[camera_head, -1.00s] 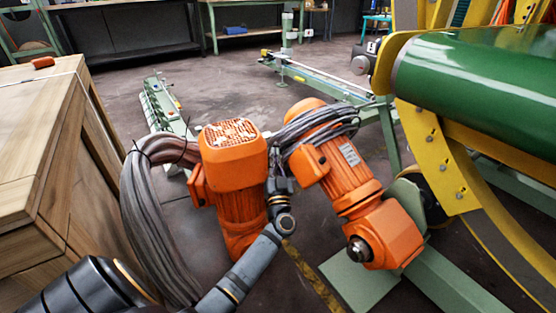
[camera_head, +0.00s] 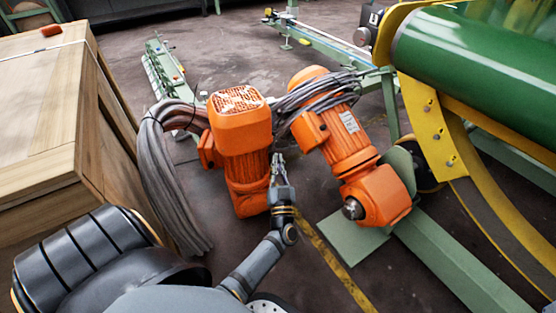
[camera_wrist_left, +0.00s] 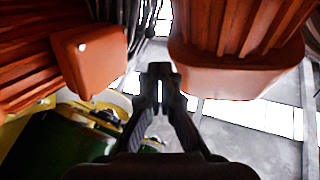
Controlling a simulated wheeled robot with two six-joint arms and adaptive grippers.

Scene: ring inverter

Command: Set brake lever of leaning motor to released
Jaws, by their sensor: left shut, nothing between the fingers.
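Two orange motors stand close together in the head view. The right motor (camera_head: 345,140) leans to the upper left, with grey cable looped around its upper end. The left motor (camera_head: 242,150) stands more upright. I cannot make out a brake lever on either. My left gripper (camera_head: 278,158) is in the gap between the motors, fingers pointing away from me, apparently touching neither. In the left wrist view its fingertips (camera_wrist_left: 158,74) are together and empty, with orange ribbed housings on both sides. My right gripper is not in view.
A thick grey cable bundle (camera_head: 165,175) hangs left of the left motor. A wooden crate (camera_head: 45,120) stands at the left. A green roller (camera_head: 480,65) in a yellow frame (camera_head: 425,115) fills the right. A green beam (camera_head: 455,265) runs along the floor. Open floor lies behind the motors.

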